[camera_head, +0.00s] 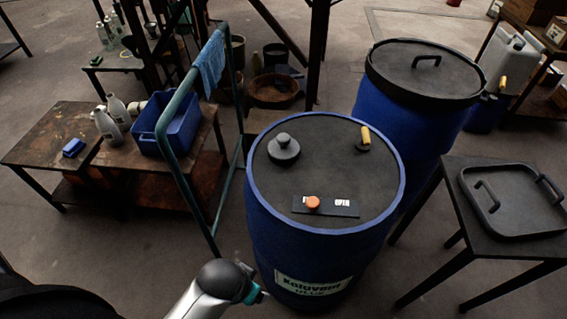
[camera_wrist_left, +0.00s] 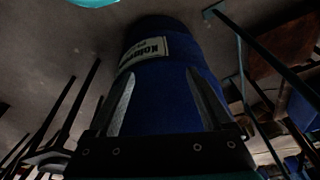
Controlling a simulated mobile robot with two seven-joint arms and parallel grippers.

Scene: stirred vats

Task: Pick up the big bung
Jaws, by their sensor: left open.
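The big bung (camera_head: 284,148), a dark grey stepped plug with a knob on top, sits on the left part of the closed lid (camera_head: 325,165) of the near blue drum (camera_head: 315,255). My left gripper (camera_wrist_left: 160,74) is open and empty in the left wrist view. The labelled side of the near drum (camera_wrist_left: 165,75) shows behind its fingers. In the head view my left arm comes in at the bottom, and its end is low in front of the drum, well below the bung. The bung is not seen in the left wrist view. My right gripper is not in view.
On the same lid are a yellow-handled piece (camera_head: 365,136) and a dark plate with an orange knob (camera_head: 313,202). A second lidded drum (camera_head: 400,105) stands behind. A green rail (camera_head: 176,85) with a blue cloth stands left, a table with a tray (camera_head: 505,215) right.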

